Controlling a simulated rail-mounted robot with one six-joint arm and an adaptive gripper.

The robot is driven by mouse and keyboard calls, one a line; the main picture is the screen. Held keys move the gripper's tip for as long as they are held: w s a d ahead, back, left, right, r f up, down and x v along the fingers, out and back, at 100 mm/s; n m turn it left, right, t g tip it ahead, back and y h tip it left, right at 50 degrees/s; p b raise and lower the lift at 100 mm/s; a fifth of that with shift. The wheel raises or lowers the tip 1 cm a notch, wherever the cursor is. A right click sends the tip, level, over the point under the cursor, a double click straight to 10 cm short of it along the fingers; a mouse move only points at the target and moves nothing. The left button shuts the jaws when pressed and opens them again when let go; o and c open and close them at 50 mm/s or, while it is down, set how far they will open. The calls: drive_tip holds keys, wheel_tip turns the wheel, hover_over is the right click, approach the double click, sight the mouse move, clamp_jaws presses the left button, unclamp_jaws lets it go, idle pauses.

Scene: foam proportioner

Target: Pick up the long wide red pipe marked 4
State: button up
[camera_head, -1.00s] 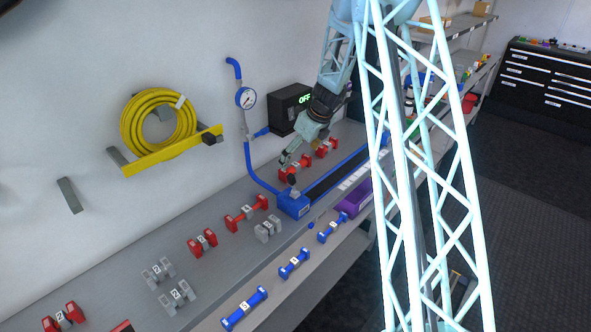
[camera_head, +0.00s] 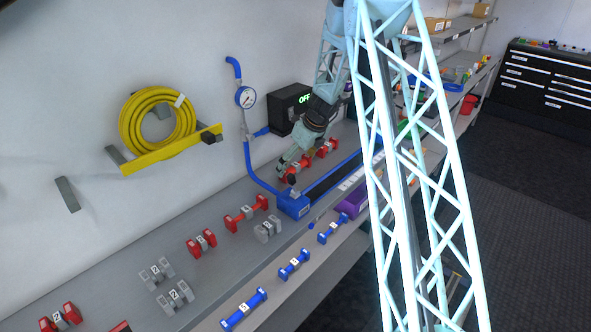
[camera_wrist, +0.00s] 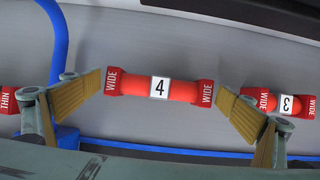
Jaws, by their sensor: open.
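The long red pipe marked 4 (camera_wrist: 182,89) lies on the grey bench, with the word WIDE on both its end blocks. In the head view it shows as a red pipe (camera_head: 298,166), partly covered by my gripper (camera_head: 287,168). In the wrist view my gripper (camera_wrist: 160,98) is open, with one tan finger pad near the pipe's left end and the other near its right end. The pipe lies between and slightly beyond the pads. I cannot tell whether either pad touches it.
A red WIDE pipe marked 3 (camera_wrist: 281,102) lies close on the right, and a red THIN pipe end (camera_wrist: 8,100) on the left. A blue upright hose (camera_wrist: 57,42) stands near the left finger. A black control box (camera_head: 291,107) reading OFF stands behind.

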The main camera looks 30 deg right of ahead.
sight(296, 164)
drive_tip(key=shift+c, duration=0.2)
drive_tip(key=c, duration=0.8)
drive_tip(key=shift+o, duration=0.2)
drive_tip(key=shift+r, duration=0.1)
wheel_tip(296, 164, up, 10)
drive_tip(key=p, duration=0.2)
idle(0.5)
